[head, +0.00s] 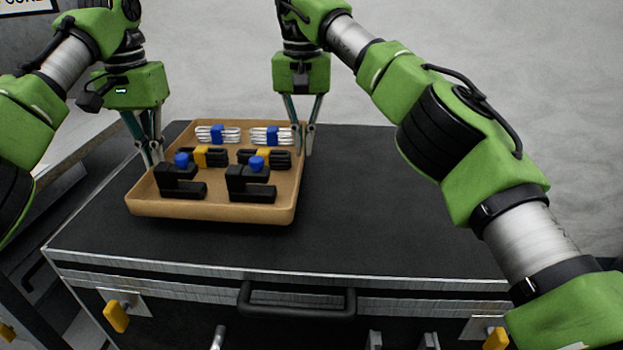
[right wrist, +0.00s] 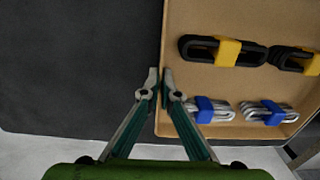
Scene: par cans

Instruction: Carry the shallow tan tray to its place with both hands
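The shallow tan tray (head: 213,212) is at the left part of the black case top; I cannot tell whether it rests there or is just above it. It holds black clamps (head: 250,187), black links with yellow bands (head: 205,156) and silver links with blue bands (head: 217,134). My right gripper (head: 304,152) is at the tray's right wall; in the right wrist view its fingertips (right wrist: 160,80) close on either side of that wall (right wrist: 164,45). My left gripper (head: 155,163) is at the left wall, its fingertips close together there, partly overlapping the rim.
The black case top (head: 400,215) is bare to the right of the tray. Its front has a metal edge, a black handle (head: 297,302) and yellow latches (head: 116,316). Grey floor lies behind.

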